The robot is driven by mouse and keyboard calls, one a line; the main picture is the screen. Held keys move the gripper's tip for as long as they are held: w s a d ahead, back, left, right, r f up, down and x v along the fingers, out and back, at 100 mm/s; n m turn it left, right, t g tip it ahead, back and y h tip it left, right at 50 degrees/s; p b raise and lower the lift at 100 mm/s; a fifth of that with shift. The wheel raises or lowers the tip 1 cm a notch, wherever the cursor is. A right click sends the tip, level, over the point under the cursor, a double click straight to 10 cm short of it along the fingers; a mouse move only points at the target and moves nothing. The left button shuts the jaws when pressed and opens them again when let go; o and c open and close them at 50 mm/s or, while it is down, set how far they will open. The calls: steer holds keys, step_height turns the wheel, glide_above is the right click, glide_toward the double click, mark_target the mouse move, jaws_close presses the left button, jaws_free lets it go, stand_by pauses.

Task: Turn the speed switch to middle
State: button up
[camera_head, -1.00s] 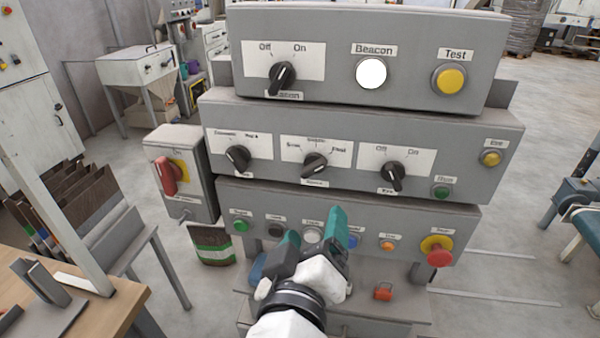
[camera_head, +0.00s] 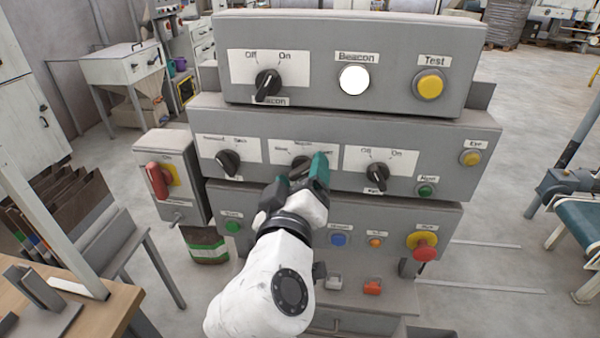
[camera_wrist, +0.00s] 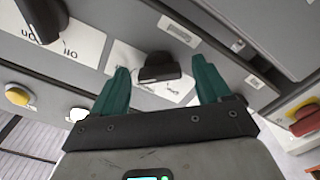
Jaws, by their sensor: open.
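The speed switch (camera_head: 301,165) is the black knob on the white plate in the centre of the middle panel row. In the head view, my gripper (camera_head: 297,181) is in front of it and covers part of the knob and plate. My gripper's teal fingers are apart. In the wrist view, the speed switch (camera_wrist: 160,68) shows between the two open fingertips (camera_wrist: 161,75), with a gap on each side. I cannot tell from these views which label its pointer faces.
A black knob (camera_head: 228,162) sits left of the speed switch and an Off/On knob (camera_head: 378,176) right of it. The beacon panel juts above, with a black knob (camera_head: 267,84). Below are several buttons and a red emergency stop (camera_head: 424,249). A red-handled box (camera_head: 158,180) stands left.

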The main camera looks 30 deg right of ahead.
steer(key=shift+w+d, duration=0.1)
steer(key=shift+c, duration=0.2)
steer(key=c, duration=1)
steer(key=n+p, duration=0.4)
steer(key=n, duration=0.1)
steer(key=shift+r, duration=0.2)
steer(key=shift+f+n+p, duration=0.15)
steer(key=shift+n+p, duration=1.8)
steer(key=shift+n, duration=0.45)
steer(key=o, duration=1)
